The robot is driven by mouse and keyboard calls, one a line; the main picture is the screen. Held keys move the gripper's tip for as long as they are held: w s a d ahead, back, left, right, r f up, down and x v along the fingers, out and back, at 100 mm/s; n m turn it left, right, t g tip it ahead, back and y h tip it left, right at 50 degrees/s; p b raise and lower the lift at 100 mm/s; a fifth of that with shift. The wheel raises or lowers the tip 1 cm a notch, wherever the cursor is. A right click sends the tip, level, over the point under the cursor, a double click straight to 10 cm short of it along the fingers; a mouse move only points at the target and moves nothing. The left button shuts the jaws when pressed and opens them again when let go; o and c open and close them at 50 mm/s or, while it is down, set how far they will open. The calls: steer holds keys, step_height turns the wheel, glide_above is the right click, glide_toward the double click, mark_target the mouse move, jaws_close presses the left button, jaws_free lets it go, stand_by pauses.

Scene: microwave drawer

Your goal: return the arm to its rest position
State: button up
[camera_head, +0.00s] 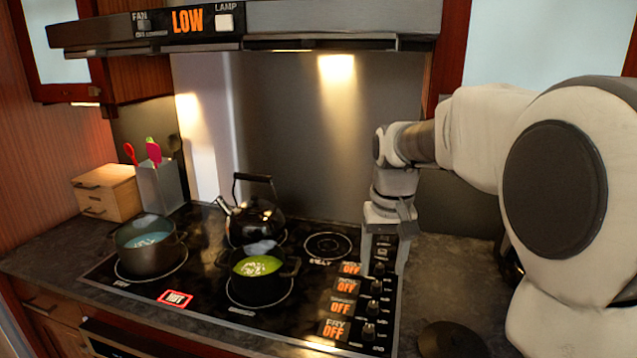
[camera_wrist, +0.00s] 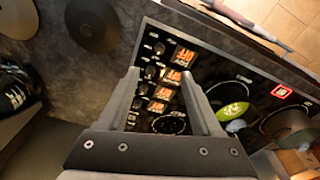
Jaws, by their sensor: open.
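My gripper (camera_head: 386,250) hangs fingers down from my extended arm, over the right side of the black stovetop. Its two grey fingers stand apart around the column of control knobs and orange OFF labels, with nothing held between them. In the wrist view, my gripper (camera_wrist: 165,90) shows its fingers spread over the knobs (camera_wrist: 150,72) and labels. I cannot tell whether the fingertips touch the panel.
A pot with green contents (camera_head: 257,278), a kettle (camera_head: 255,215) and a pot with bluish contents (camera_head: 148,248) stand on the stovetop. A red HOT label (camera_head: 175,298) glows at its front. A range hood (camera_head: 330,22) hangs above. Dark round items (camera_wrist: 92,24) lie on the counter.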

steer(key=s+r+t, duration=0.2)
steer(key=s+t, duration=0.2)
steer(key=s, duration=1.8)
steer(key=shift+s, duration=0.15)
steer(key=shift+d, duration=0.15)
